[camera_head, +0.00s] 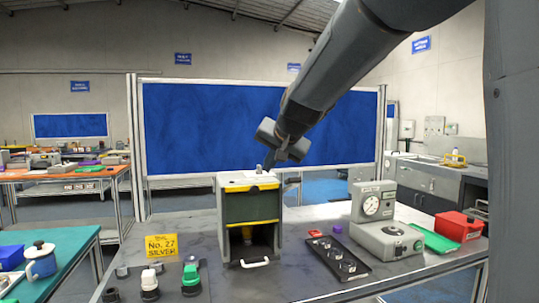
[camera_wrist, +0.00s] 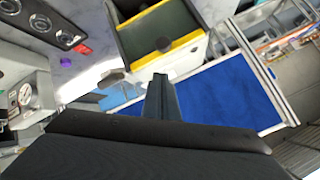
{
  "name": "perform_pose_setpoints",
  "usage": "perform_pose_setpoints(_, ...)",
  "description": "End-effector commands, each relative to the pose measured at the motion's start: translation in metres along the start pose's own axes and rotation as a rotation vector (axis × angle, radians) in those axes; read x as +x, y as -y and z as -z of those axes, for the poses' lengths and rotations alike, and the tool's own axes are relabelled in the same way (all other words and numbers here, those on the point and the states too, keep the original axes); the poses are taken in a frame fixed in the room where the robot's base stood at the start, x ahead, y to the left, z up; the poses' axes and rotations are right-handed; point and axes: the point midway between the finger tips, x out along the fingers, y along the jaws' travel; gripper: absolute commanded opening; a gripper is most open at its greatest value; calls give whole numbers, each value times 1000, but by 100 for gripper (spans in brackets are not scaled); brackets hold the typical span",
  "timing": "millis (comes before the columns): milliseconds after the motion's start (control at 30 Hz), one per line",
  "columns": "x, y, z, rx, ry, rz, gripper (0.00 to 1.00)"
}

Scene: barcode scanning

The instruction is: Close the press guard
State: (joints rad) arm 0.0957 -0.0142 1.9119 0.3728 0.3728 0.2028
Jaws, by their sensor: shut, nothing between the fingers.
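The press (camera_head: 222,215) stands on the grey bench in the middle of the head view. Its guard (camera_head: 252,206), a dark panel with yellow top and bottom edges, covers the upper front. Below the guard the front shows a dark opening, with a white handle (camera_head: 255,263) low at the front. In the wrist view the press shows its dark panel (camera_wrist: 150,30) and yellow edge at the top. My gripper (camera_head: 268,163) is shut and empty, just above and behind the press top in the head view. Its closed fingers (camera_wrist: 160,82) point toward the press in the wrist view, apart from the yellow edge.
A yellow sign (camera_head: 161,246) and several small stamps stand left of the press. A black tray (camera_head: 338,258) with round parts and a grey dial gauge device (camera_head: 385,235) stand on the right. A red box (camera_head: 458,226) sits farther right. A blue board (camera_head: 215,125) stands behind.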

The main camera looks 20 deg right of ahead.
Motion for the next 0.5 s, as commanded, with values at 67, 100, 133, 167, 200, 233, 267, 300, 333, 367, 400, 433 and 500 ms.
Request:
perform_pose_setpoints(67,15,0,-1,1,4,-1,0)
perform_pose_setpoints(100,21,0,-2,1,3,-1,0)
perform_pose_setpoints(133,23,0,-7,-1,5,-1,0)
perform_pose_setpoints(167,26,1,-10,-1,4,0,0)
perform_pose_setpoints(200,30,1,-14,-1,3,0,0)
perform_pose_setpoints(233,32,0,-17,-2,3,-1,0)
perform_pose_setpoints(267,35,0,-19,-1,2,-1,0)
perform_pose_setpoints(300,38,0,-22,-1,3,-1,0)
perform_pose_setpoints(333,40,0,-24,0,3,-1,0)
perform_pose_setpoints(367,41,0,-25,0,2,0,0)
perform_pose_setpoints(400,42,0,-26,0,1,0,0)
perform_pose_setpoints(433,43,0,-27,0,0,0,0)
perform_pose_setpoints(500,44,0,-28,0,0,0,0)
